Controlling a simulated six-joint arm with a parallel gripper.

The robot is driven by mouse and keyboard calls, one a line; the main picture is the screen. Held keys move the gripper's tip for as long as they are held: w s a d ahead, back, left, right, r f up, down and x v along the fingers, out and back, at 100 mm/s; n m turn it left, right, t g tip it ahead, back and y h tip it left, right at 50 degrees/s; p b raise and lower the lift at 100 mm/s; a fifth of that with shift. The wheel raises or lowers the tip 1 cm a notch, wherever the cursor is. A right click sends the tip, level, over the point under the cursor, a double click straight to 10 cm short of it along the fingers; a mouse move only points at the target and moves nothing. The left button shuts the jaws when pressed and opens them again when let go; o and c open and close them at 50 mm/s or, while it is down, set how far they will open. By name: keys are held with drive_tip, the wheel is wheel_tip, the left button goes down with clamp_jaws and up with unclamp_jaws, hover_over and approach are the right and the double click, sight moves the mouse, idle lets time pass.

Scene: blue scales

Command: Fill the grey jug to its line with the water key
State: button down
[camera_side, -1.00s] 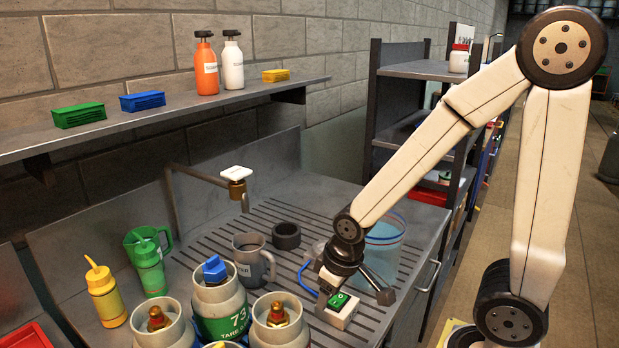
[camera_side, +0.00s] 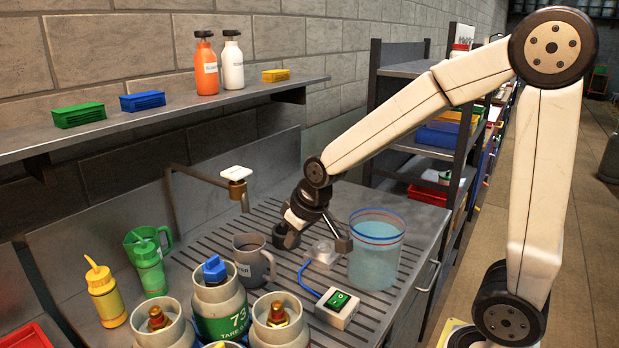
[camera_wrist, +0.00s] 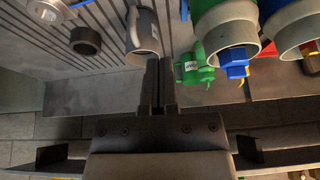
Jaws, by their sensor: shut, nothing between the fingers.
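The grey jug (camera_side: 248,260) stands upright on the slotted drain board, handle to the right, roughly below the brass tap (camera_side: 237,189) with its white square top. The jug also shows in the wrist view (camera_wrist: 143,34); its line and water level cannot be made out. A white switch box (camera_side: 338,308) with a green rocker and blue cable sits nearer the front. My gripper (camera_side: 290,222) is shut and empty, above the board by the black ring, right of the jug. In the wrist view its fingers (camera_wrist: 160,68) are together, apart from the jug.
The black ring (camera_wrist: 85,40) lies beside the jug. A clear tub of water (camera_side: 376,260) and a small clear fitting (camera_side: 322,254) stand to the right. Gas cylinders (camera_side: 220,318), a green jug (camera_side: 148,265) and a yellow bottle (camera_side: 105,293) crowd the left front. A shelf (camera_side: 190,112) hangs behind.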

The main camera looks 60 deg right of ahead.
drive_tip(key=w+d+r+t, duration=0.2)
drive_tip(key=w+r, duration=0.4)
drive_tip(key=r, duration=0.4)
drive_tip(key=w+d+r+t, duration=0.2)
drive_tip(key=w+d+r, duration=0.2)
drive_tip(key=r, duration=0.6)
drive_tip(key=shift+w+r, duration=0.3)
drive_tip(key=shift+w, duration=0.9)
drive_tip(key=shift+a+f, duration=0.1)
hover_over(232, 170)
drive_tip(key=s, duration=0.3)
drive_tip(key=f, duration=0.7)
drive_tip(key=shift+w, duration=0.2)
wheel_tip(232, 170, down, 2)
drive_tip(key=shift+f, duration=0.95)
